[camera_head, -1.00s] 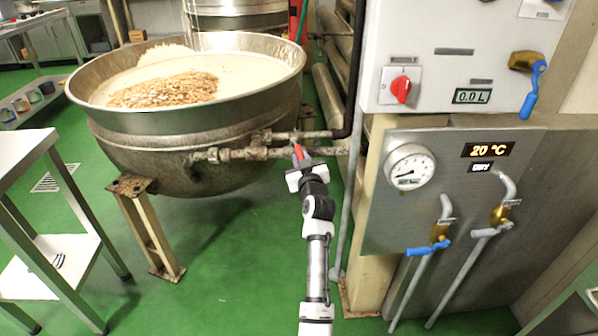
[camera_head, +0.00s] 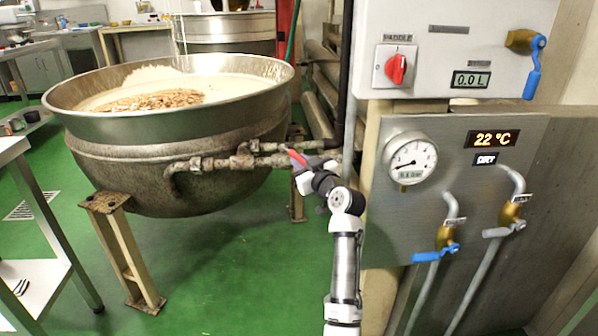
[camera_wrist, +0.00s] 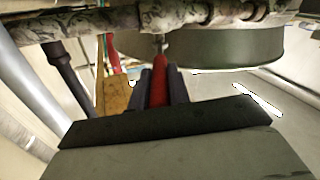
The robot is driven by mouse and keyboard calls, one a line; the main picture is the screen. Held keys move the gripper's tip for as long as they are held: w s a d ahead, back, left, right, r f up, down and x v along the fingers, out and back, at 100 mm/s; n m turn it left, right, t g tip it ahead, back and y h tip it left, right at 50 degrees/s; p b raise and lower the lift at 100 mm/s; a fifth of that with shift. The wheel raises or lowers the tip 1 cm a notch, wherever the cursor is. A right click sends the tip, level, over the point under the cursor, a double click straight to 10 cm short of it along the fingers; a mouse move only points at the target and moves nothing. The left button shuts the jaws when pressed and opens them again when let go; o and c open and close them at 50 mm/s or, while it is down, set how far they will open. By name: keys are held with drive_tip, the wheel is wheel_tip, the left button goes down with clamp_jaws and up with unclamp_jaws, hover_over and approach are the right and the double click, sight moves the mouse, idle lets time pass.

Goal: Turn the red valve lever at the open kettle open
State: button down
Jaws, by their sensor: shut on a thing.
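The open kettle (camera_head: 185,150) is a large steel bowl holding a pale mass with a nut-like heap. A rusty pipe (camera_head: 205,163) runs along its right side, with a valve beside the bowl. The red valve lever (camera_head: 296,157) shows at this pipe, slanting from upper left to lower right. My gripper (camera_head: 309,174) is at the lever's lower right end. In the wrist view the lever (camera_wrist: 160,82) lies between the two dark fingers of my gripper (camera_wrist: 160,92), which is shut on it. The lever's near end is hidden by the gripper body.
A steel table (camera_head: 30,225) stands left. Green floor lies open between.

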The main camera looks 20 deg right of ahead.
drive_tip(key=shift+s+d+f, duration=0.1)
drive_tip(key=shift+s+d, duration=0.1)
drive_tip(key=shift+d, duration=0.05)
drive_tip(key=c, duration=1.5)
unclamp_jaws()
drive_tip(key=shift+s, duration=0.1)
drive_tip(key=shift+o, duration=1)
drive_tip(key=shift+a, duration=0.1)
drive_tip(key=s, duration=0.7)
drive_tip(key=shift+s+d, duration=0.15)
drive_tip(key=shift+d, duration=0.25)
